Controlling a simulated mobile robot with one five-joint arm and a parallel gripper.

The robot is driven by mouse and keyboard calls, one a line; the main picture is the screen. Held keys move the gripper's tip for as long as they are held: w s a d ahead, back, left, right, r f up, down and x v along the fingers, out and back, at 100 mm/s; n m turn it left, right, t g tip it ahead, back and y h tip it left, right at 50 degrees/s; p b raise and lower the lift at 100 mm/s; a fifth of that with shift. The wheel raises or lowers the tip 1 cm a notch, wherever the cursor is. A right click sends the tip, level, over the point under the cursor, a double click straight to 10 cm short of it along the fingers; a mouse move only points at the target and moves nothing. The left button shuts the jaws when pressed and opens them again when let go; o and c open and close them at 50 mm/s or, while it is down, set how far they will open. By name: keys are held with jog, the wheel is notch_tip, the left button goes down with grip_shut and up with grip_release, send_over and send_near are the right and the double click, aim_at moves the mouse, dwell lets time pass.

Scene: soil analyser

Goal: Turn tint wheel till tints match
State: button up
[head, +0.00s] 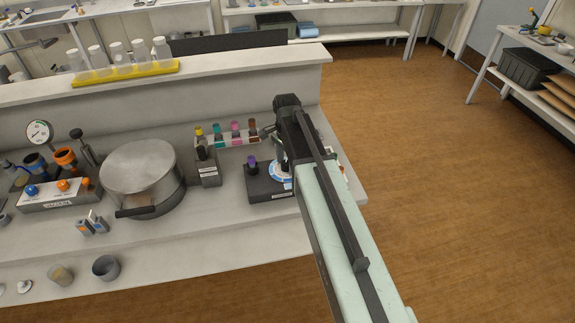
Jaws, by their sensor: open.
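The tint wheel appears to be the pale blue and white disc (279,171) on top of a dark box (267,188), right of centre in the head view. A vial with a purple cap (252,163) stands on the box, left of the disc. My gripper (281,165) points down over the disc and is open. My arm hides the disc's right side, and I cannot tell whether the fingers touch it. The individual tints on the wheel are too small to read.
A white rack (232,141) with yellow, teal, pink and brown-capped vials stands behind the box. A small grey block (207,168) and a large metal pot (140,175) are to the left. A raised shelf (235,65) runs behind.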

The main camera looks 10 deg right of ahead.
grip_shut()
jog(key=shift+d, duration=0.1)
